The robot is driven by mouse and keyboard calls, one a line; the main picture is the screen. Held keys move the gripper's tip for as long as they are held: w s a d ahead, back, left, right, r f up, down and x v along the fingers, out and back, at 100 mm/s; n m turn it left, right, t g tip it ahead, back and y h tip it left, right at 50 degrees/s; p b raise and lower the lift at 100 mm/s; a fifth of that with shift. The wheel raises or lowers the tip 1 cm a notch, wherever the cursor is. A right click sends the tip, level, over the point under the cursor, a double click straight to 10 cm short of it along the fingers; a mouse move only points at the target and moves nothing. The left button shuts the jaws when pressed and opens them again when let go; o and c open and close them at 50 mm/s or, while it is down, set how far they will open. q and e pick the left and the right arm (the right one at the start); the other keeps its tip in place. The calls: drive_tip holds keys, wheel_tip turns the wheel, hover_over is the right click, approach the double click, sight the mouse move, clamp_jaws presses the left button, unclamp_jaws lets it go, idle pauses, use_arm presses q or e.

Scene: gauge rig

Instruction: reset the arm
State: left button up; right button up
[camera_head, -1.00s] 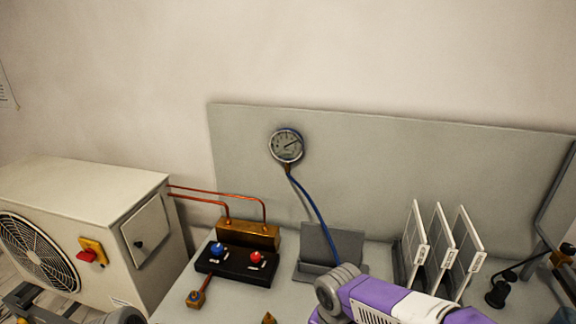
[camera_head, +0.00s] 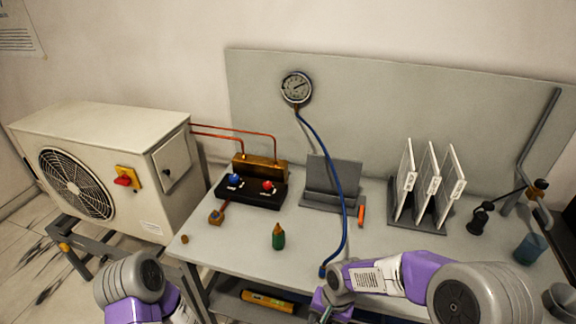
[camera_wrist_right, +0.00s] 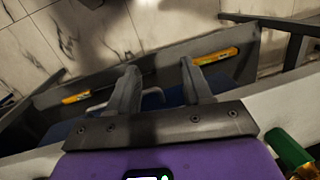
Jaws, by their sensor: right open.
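My right arm (camera_head: 400,276) reaches in from the right over the table's front edge. My right gripper points down at that edge, its fingers partly out of the head view. In the right wrist view my right gripper (camera_wrist_right: 160,85) is open, with nothing between its fingers. Below them is the space under the tabletop. My left arm (camera_head: 132,290) shows at the bottom left; its gripper is out of view. The round gauge (camera_head: 296,88) is on the grey back panel, with a blue hose (camera_head: 336,165) hanging down to the table front near my right arm.
The valve block (camera_head: 252,192) and rack of white panels (camera_head: 428,185) stand behind. A yellow object (camera_head: 267,300) lies on the lower shelf.

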drive_tip(key=s+f+n+y, duration=0.1)
drive_tip(key=s+f, duration=0.4)
drive_tip(key=f, duration=0.4)
drive_tip(key=s+f+t+y, duration=0.1)
drive_tip(key=s+f, duration=0.4)
drive_tip(key=f, duration=0.5)
drive_tip(key=shift+s+d+n, duration=0.15)
drive_tip(key=shift+d+n, duration=0.15)
drive_tip(key=shift+n, duration=0.1)
